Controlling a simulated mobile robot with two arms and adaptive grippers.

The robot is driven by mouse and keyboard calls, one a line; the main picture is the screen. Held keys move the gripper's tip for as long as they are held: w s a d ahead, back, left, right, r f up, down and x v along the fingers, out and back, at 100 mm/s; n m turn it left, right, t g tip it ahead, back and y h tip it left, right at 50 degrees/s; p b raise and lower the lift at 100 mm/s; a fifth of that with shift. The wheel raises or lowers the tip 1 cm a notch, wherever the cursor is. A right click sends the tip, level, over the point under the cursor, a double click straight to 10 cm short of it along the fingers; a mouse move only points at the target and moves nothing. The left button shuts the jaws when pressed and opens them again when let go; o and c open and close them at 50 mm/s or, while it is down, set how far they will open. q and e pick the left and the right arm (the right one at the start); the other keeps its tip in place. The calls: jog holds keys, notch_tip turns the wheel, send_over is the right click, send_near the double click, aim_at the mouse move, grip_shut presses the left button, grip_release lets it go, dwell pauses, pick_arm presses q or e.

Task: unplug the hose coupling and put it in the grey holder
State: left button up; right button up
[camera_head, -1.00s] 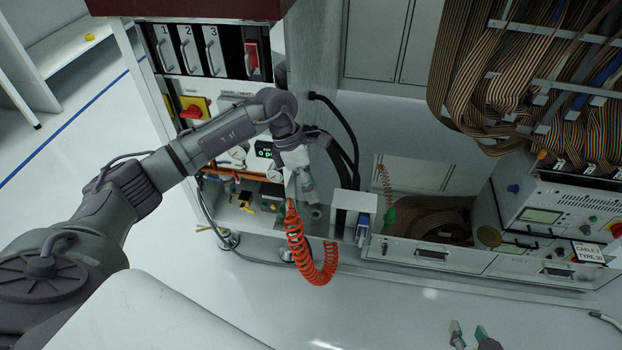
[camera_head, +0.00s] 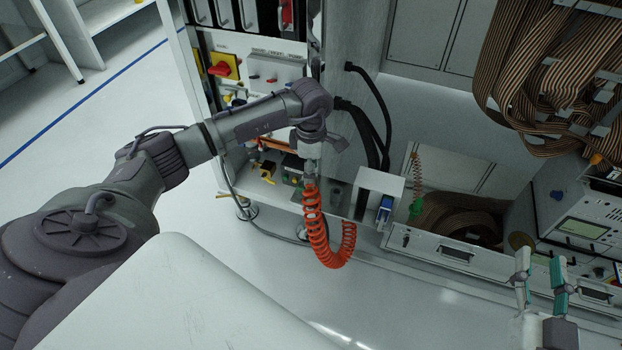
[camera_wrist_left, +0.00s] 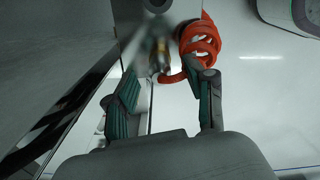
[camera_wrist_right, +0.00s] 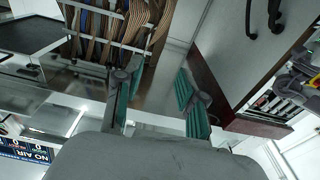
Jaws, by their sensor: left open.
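The red coiled hose (camera_head: 318,228) hangs at the front of the bench in the head view, and its coils show in the left wrist view (camera_wrist_left: 202,42). My left gripper (camera_head: 311,172) is at the hose's upper end, pointing down. In the left wrist view its fingers (camera_wrist_left: 166,95) are apart. The brass-coloured hose coupling (camera_wrist_left: 163,68) shows blurred in line with the gap between them; contact cannot be told. A small grey cup (camera_head: 338,192), probably the grey holder, stands on the shelf just right of the hose. My right gripper (camera_head: 540,272) is open and empty at the lower right.
A white box (camera_head: 379,184) with a blue item stands right of the cup. Black cables (camera_head: 372,130) hang behind it. A panel with a red and yellow switch (camera_head: 222,67) is behind my left arm. Drawers (camera_head: 448,250) run along the front right. The floor in front is clear.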

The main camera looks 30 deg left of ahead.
pick_arm(q)
jog(key=shift+f, duration=1.35)
pick_arm(e)
jog(key=shift+s+a+r+t+y, duration=0.1)
jog(key=shift+r+t+y, duration=0.05)
jog(key=shift+r+t, duration=0.55)
jog(key=shift+s+a+r+t+y, duration=0.15)
jog(key=shift+r+t, duration=0.25)
jog(key=shift+r, duration=0.5)
jog(key=shift+d, duration=0.1)
pick_arm(q)
grip_shut()
